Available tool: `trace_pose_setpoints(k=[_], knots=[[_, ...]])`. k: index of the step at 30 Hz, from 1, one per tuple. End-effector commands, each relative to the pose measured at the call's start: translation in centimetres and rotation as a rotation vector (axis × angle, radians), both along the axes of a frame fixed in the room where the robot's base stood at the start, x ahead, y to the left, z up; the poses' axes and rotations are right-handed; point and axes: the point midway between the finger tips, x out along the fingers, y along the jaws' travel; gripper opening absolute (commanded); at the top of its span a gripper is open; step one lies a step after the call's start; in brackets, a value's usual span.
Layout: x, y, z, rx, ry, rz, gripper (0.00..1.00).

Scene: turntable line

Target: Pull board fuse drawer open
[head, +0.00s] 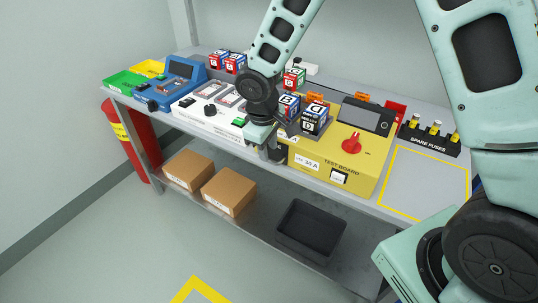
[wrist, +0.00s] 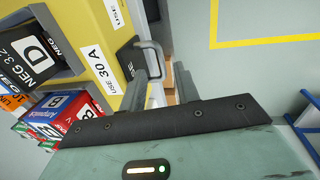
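The yellow test board (head: 365,172) stands on the bench, with a "FUSE 30 A" label on its front. In the wrist view, the dark fuse drawer front (wrist: 128,60) sits beside the label (wrist: 97,72) and carries a grey bar handle (wrist: 152,48). My gripper (wrist: 166,78) is at the handle with its two fingers apart. The handle's lower end reaches toward the gap between them; I cannot tell whether a finger touches it. In the head view, my gripper (head: 268,153) hides most of the drawer. The drawer looks shut.
Fuse boxes (head: 313,120) sit on the board, beside a red knob (head: 351,143). A white device (head: 212,117) stands left of my gripper. A spare fuses rack (head: 430,137) and a bare yellow-outlined area (head: 425,182) are at right. A black bin (head: 310,230) is on the lower shelf.

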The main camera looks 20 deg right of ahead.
Motion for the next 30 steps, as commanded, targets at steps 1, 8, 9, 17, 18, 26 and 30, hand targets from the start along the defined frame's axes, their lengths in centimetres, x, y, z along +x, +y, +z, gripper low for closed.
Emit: trace_pose_setpoints(k=[1, 8, 9, 17, 18, 26, 30], knots=[[0.0, -0.1, -1.0, 0.0, 0.004, 0.001, 0.32], [0.3, -0.4, -3.1, 0.0, 0.002, 0.001, 0.32], [0.3, -0.4, -3.3, 0.001, 0.001, 0.001, 0.32], [0.4, -0.4, -3.4, 0.001, -0.001, 0.0, 0.32], [0.4, -0.4, -3.4, 0.001, -0.001, 0.0, 0.32], [0.3, -0.4, -3.4, 0.001, -0.001, 0.0, 0.0], [-0.3, 0.6, -3.5, 0.001, -0.001, 0.003, 0.0]])
